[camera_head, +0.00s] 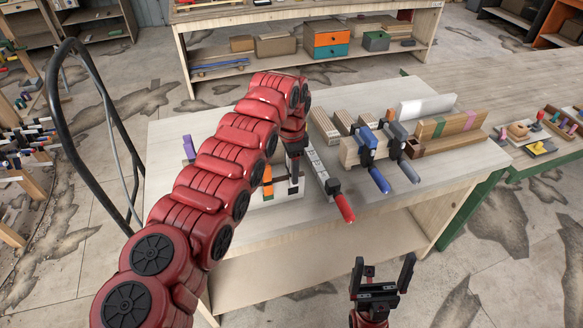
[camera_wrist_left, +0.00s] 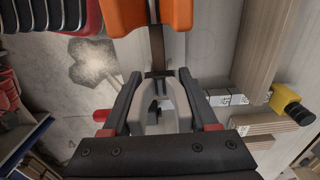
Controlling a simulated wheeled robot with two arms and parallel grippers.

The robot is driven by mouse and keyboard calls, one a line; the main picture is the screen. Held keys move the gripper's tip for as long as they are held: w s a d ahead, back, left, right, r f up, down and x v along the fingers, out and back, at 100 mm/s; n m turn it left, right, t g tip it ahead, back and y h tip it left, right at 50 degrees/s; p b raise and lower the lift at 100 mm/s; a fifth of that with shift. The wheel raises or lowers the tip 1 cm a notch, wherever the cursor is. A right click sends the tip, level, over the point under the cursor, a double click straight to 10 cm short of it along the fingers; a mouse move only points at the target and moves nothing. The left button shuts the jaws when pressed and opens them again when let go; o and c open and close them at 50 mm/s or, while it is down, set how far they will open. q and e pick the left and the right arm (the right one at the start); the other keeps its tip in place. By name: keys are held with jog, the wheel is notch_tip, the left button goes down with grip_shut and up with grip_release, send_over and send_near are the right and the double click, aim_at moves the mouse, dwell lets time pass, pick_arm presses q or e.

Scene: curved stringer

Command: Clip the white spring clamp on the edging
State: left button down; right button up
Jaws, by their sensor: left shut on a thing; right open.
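My left gripper (camera_head: 294,178) is over the left part of the worktable (camera_head: 370,210). In the left wrist view, its fingers (camera_wrist_left: 158,105) are shut on a pale grey-white clamp (camera_wrist_left: 182,108), which lies between them; a dark part shows in its middle. In the head view the arm and fingers hide most of this clamp.
Blue-handled (camera_head: 378,176) and grey-handled (camera_head: 408,170) bar clamps grip a wooden block. A red-handled clamp (camera_head: 343,205) lies beside my left gripper. Orange pieces (camera_wrist_left: 178,12) show close in the wrist view. The table's front right is bare.

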dwell(0.3)
pick_arm(q)
jog(key=shift+f+b, duration=0.5)
jog(key=shift+f, duration=0.05)
jog(key=shift+c, duration=0.5)
grip_release()
jog(key=shift+r, duration=0.2)
